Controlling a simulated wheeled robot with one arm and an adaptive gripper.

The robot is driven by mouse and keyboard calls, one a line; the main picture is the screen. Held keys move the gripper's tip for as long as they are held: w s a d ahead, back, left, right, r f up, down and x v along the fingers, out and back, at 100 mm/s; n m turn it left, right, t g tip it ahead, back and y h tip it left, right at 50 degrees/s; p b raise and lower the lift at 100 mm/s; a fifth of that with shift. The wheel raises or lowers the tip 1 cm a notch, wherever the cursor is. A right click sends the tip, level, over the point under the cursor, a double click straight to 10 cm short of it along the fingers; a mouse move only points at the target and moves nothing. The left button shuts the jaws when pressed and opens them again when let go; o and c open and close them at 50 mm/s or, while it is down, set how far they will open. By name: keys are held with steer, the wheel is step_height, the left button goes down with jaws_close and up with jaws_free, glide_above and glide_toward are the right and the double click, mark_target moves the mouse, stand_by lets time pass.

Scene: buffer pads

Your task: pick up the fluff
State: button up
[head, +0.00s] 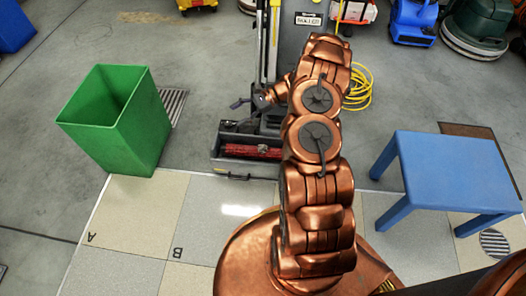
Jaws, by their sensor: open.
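A small greyish-brown clump, which looks like the fluff (263,149), sits on a red brush roller (238,150). The roller lies in the open grey head of a floor machine (227,164). My gripper (247,104) is open, with nothing seen between its fingers. It is above the clump in the picture, near the machine's grey body. My copper arm hides part of the machine to the right of the roller.
A green bin (120,125) stands on the left and a blue table (445,165) on the right. A yellow hose (358,90) lies coiled behind my arm. Tiles marked A and B (208,230) are clear in front of the machine.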

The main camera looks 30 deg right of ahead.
steer(key=s+d+f+m+t+h+b, duration=0.1)
steer(key=d+f+m+t, duration=0.1)
steer(key=d+f, duration=0.35)
steer(key=s+d+f+m+t+b, duration=0.1)
steer(key=d+f+m+b, duration=0.15)
steer(key=f, duration=0.55)
steer(key=m+t+h+b, duration=0.1)
steer(key=m+t, duration=0.1)
steer(key=m, duration=0.1)
glide_toward(266, 147)
steer(key=x, duration=0.3)
steer(key=shift+a+r, duration=0.1)
steer(key=shift+r, duration=0.25)
steer(key=shift+f+b, duration=0.15)
steer(key=shift+b, duration=0.15)
steer(key=shift+f+b+x, duration=0.2)
steer(key=shift+b+x, duration=0.5)
steer(key=shift+x, duration=1.05)
steer(key=shift+w+a+f+h+b, duration=0.3)
steer(key=shift+w+a+f+b, duration=0.45)
steer(key=shift+w+a+b, duration=0.25)
steer(key=shift+w+a, duration=0.2)
steer(key=shift+a, duration=0.2)
steer(key=c, duration=0.5)
